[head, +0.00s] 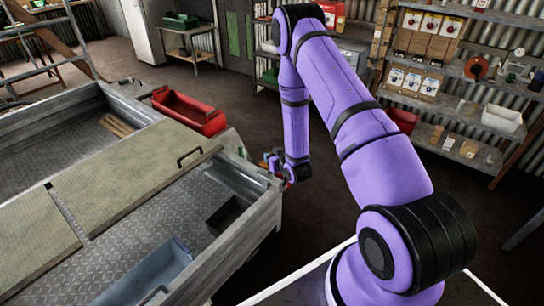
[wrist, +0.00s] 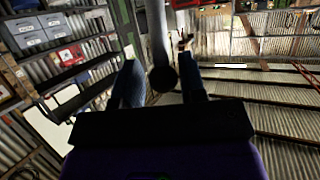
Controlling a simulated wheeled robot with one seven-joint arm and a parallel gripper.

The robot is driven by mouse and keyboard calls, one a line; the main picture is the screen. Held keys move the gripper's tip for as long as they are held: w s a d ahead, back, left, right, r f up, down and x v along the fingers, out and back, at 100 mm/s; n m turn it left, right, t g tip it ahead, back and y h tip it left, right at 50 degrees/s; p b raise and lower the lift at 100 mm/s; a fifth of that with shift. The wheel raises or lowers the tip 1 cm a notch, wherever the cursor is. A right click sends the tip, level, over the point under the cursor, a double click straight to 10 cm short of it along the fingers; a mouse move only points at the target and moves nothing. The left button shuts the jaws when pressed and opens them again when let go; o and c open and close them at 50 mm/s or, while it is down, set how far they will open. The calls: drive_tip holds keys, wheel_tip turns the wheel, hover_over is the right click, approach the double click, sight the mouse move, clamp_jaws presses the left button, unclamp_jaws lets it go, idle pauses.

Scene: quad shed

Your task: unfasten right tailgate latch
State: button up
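The grey metal trailer (head: 254,232) fills the left of the head view, and its right-hand corner is beside my gripper (head: 272,162). I cannot tell in the head view which part there is the latch, as it is small and partly hidden by my wrist. In the wrist view a grey rod with a dark round end (wrist: 163,78) hangs between the two fingers of my gripper (wrist: 161,75); it looks like the latch lever. The fingers stand apart, with a gap showing on each side of the rod. I see no clear contact.
A red bin (head: 190,111) stands beyond the trailer. A blue-grey tub (head: 150,277) and a dark box (head: 227,213) sit inside the trailer bed. Shelves (head: 465,75) with boxes line the right wall. The floor between trailer and shelves is clear.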

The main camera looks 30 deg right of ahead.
drive_tip(key=shift+o, duration=1)
drive_tip(key=v, duration=1)
drive_tip(key=shift+s+r, duration=0.2)
drive_tip(key=shift+s, duration=0.1)
